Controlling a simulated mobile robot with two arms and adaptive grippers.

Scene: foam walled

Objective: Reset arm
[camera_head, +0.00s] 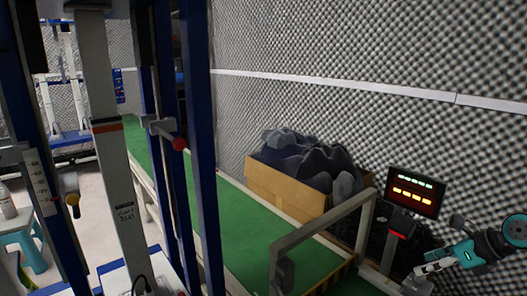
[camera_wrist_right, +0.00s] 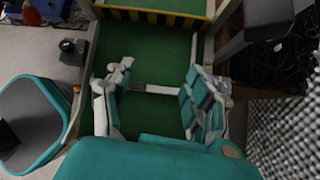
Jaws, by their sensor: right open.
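My right gripper (camera_head: 421,271) shows at the lower right of the head view, with its teal and grey arm coming in from the right edge. In the right wrist view the gripper (camera_wrist_right: 157,103) has its two fingers spread wide with nothing between them. My left gripper is in neither view.
A cardboard box (camera_head: 283,191) of dark foam pieces stands against the foam wall. A display with lit digits (camera_head: 413,192) stands near my right arm. A metal rail frame (camera_head: 322,226) borders the green belt (camera_head: 250,232). Blue posts (camera_head: 203,150) stand left. A teal stool (camera_head: 22,236) is far left.

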